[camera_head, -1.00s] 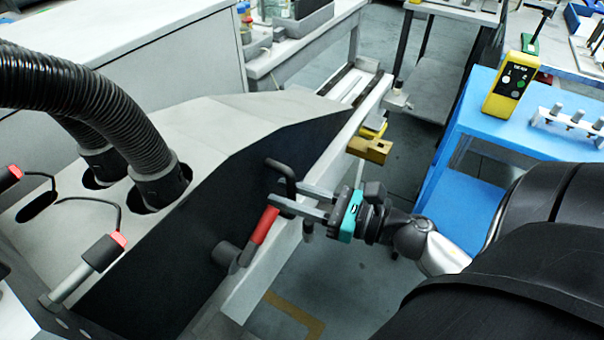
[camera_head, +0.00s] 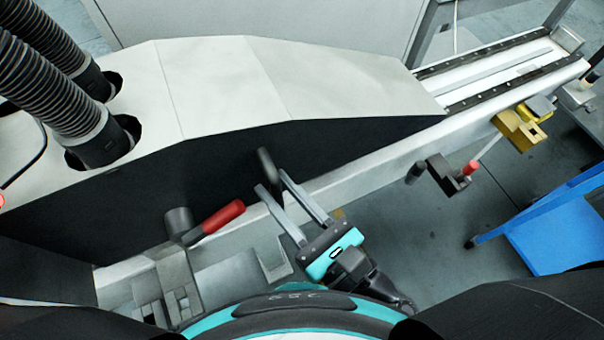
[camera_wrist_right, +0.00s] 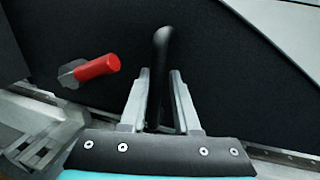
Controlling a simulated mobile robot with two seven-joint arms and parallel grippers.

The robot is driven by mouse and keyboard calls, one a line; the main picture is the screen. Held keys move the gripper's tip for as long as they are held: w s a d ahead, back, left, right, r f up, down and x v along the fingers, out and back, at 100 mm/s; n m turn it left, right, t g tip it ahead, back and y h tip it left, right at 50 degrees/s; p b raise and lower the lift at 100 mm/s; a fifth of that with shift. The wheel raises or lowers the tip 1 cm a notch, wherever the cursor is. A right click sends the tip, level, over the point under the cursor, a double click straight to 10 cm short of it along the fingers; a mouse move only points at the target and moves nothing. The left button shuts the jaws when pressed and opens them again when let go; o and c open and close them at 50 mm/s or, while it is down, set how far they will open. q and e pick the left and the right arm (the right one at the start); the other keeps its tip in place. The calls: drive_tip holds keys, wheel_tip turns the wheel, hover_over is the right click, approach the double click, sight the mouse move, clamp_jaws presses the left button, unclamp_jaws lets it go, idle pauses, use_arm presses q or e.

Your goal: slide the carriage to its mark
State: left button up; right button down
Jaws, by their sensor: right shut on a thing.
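The carriage (camera_head: 220,85) is a large body with a pale grey top and a black side, sitting on a long rail bed (camera_head: 525,62). A black bar handle (camera_head: 266,165) stands out from its black side. My right gripper (camera_head: 272,181) is shut on this handle, with one finger on each side of it. The right wrist view shows the handle (camera_wrist_right: 160,55) rising between the fingers (camera_wrist_right: 158,78). A red-gripped lever (camera_head: 222,216) is left of the handle. I cannot make out a distinct mark on the rail. My left gripper is not in view.
Bare rail shows to the right of the carriage. A brass block (camera_head: 520,130) and a small lever with a red knob (camera_head: 470,168) are on the bed's front side. A blue table (camera_head: 565,225) stands at the right. Black hoses (camera_head: 60,85) enter the carriage top.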

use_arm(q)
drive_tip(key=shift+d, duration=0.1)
use_arm(e)
drive_tip(key=shift+w+d+r+m+h, duration=0.1)
drive_tip(key=shift+w+d+m+h, duration=0.3)
drive_tip(key=shift+d, duration=0.3)
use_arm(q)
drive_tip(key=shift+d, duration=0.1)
use_arm(e)
drive_tip(key=shift+d, duration=0.15)
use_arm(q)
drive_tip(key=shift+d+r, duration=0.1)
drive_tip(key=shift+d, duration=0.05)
use_arm(e)
drive_tip(key=shift+d+t, duration=0.25)
drive_tip(key=shift+t, duration=0.05)
drive_tip(key=c, duration=1.2)
unclamp_jaws()
drive_tip(key=shift+w+a, duration=0.1)
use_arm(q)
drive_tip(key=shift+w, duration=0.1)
use_arm(e)
drive_tip(key=o, duration=0.4)
drive_tip(key=shift+a, duration=0.25)
use_arm(q)
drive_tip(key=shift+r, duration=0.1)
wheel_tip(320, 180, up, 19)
drive_tip(key=p, duration=1.9)
use_arm(e)
wheel_tip(320, 180, up, 20)
